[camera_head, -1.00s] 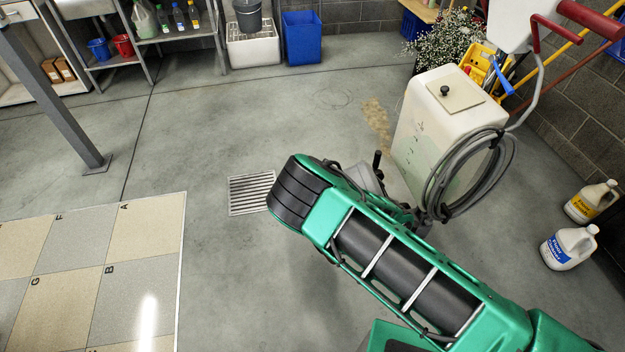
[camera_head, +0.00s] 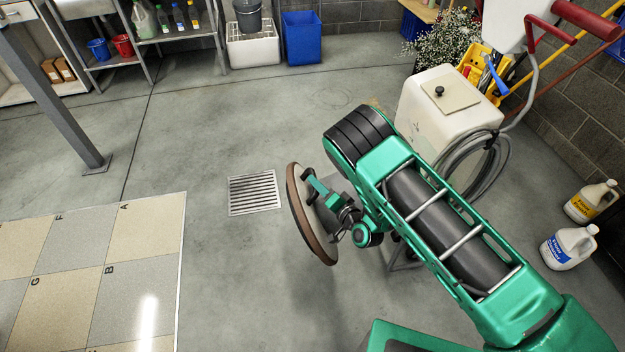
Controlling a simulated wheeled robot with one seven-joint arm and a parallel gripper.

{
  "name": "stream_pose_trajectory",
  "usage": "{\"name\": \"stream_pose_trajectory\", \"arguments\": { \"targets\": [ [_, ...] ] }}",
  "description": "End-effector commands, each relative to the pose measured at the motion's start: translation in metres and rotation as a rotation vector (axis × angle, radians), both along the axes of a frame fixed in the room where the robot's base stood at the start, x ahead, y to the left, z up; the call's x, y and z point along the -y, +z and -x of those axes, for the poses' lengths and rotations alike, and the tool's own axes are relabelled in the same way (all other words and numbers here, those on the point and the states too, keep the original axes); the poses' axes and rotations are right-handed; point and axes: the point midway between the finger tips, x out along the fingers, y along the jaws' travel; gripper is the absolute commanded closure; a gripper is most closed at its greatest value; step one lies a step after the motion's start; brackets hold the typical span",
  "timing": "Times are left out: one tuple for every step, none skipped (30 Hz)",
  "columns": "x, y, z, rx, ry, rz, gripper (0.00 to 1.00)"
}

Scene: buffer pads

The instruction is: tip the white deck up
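The cream-white machine body (camera_head: 437,105) stands at the right with a hose coiled on its side. Its lower front is behind my arm, and I cannot make out a separate white deck with certainty. A round disc with a brown rim (camera_head: 301,216) stands nearly on edge at the end of my arm, left of the machine. My gripper (camera_head: 338,208) is at the disc's right-hand face, with green and dark parts overlapping it. I cannot tell whether the fingers are closed on the disc.
A floor drain (camera_head: 254,193) lies left of the disc. A tiled mat (camera_head: 105,270) covers the lower left floor. Two jugs, yellow-labelled (camera_head: 592,203) and blue-labelled (camera_head: 569,247), stand at the right. A blue bin (camera_head: 302,38) is at the back wall. The middle floor is clear.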

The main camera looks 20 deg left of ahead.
Motion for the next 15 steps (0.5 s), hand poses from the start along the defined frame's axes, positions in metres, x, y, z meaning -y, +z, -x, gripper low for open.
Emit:
{"name": "stream_pose_trajectory", "arguments": {
  "targets": [
    [-0.004, -0.002, -0.004, -0.003, -0.002, -0.003, 0.63],
    [-0.006, -0.002, -0.006, -0.003, -0.002, -0.003, 0.63],
    [-0.009, -0.003, -0.008, -0.003, -0.002, -0.003, 0.63],
    [-0.011, -0.004, -0.01, -0.003, -0.002, -0.003, 0.63],
    [-0.013, -0.004, -0.012, -0.002, -0.002, -0.003, 0.63],
    [-0.016, -0.004, -0.015, -0.002, -0.003, -0.003, 0.63],
    [-0.018, -0.004, -0.017, -0.001, -0.004, -0.002, 0.63],
    [-0.021, -0.006, -0.018, -0.001, -0.002, -0.002, 0.63],
    [-0.024, -0.007, -0.021, -0.002, -0.001, -0.002, 0.63],
    [-0.027, -0.008, -0.022, -0.002, 0.0, 0.0, 0.63],
    [-0.029, -0.009, -0.024, -0.003, 0.0, -0.001, 0.63],
    [-0.031, -0.009, -0.026, -0.001, -0.001, 0.0, 0.63],
    [-0.032, -0.01, -0.027, -0.002, -0.001, -0.001, 0.63],
    [-0.034, -0.01, -0.028, -0.003, -0.001, 0.001, 0.63],
    [-0.035, -0.011, -0.029, -0.002, -0.001, 0.002, 0.63]
  ]
}}
